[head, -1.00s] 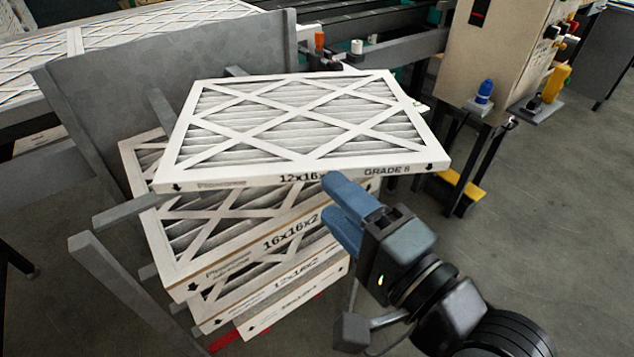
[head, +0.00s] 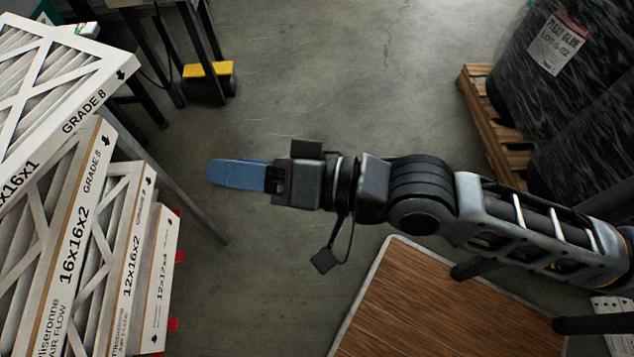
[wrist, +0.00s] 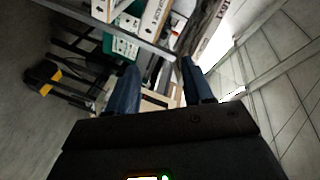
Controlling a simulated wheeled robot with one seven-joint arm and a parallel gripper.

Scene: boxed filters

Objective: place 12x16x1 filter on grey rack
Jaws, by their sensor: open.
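The 12x16x1 filter (head: 85,115) lies on top of a stack at the left edge of the head view. It has a white frame and a "GRADE 8" label, and its left part is cut off by the picture edge. My gripper (head: 222,173), with blue fingers, is to the right of the stack, over open floor and apart from the filter. In the wrist view its two fingers (wrist: 160,85) stand apart with nothing held between them. A thin grey bar (head: 190,190) runs beside the stack; I cannot tell whether it belongs to the grey rack.
Below it are a 16x16x2 filter (head: 75,235), a 12x16x2 filter (head: 128,260) and a 12x17x4 filter (head: 158,280). A yellow-topped block (head: 208,72) stands on the floor. A wood-topped surface (head: 450,310) is at the bottom; a pallet (head: 490,125) with wrapped drums is at right.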

